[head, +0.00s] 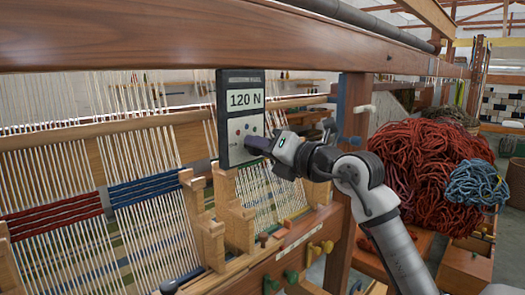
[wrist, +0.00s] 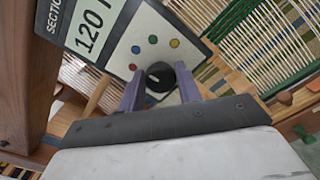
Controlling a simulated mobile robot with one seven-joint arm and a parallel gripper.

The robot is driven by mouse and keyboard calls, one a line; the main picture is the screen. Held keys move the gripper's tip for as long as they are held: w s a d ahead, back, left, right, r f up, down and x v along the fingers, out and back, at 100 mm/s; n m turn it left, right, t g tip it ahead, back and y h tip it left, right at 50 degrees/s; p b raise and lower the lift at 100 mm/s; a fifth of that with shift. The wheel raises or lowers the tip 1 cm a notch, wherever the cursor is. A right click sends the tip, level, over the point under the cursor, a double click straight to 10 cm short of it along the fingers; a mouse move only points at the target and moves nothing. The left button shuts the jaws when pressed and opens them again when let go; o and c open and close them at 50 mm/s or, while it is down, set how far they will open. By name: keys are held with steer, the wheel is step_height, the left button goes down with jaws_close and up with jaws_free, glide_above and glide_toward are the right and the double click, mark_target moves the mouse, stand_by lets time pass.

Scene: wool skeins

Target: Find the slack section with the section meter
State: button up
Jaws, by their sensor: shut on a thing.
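The section meter (head: 227,140) is a dark box with a light face, upright in front of the warp threads below the top beam. Its display reads 120 N. In the wrist view the meter (wrist: 115,62) shows tilted, with red, yellow, green and blue dots around a black knob (wrist: 161,75). My gripper (head: 262,146) is at the meter's lower face; in the wrist view its two fingers (wrist: 160,88) are closed on the knob's sides. Warp sections with a red band (head: 55,222) and a blue band (head: 145,188) hang left of the meter. More threads show behind it, partly hidden.
The thick wooden top beam (head: 150,35) spans above. A wooden post (head: 349,165) stands behind my arm. Wooden brackets (head: 205,225) rise below the meter. Heaps of red yarn (head: 425,165) and blue yarn (head: 477,186) lie at the right. Coloured pegs (head: 292,276) line the lower beam.

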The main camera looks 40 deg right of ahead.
stand_by(0.5)
steer(key=o, duration=1)
steer(key=shift+c, duration=0.2)
steer(key=s+d+b, duration=0.1)
steer(key=s+b, duration=0.2)
steer(key=s, duration=1)
steer(key=shift+s+b, duration=0.3)
steer(key=shift+s, duration=0.1)
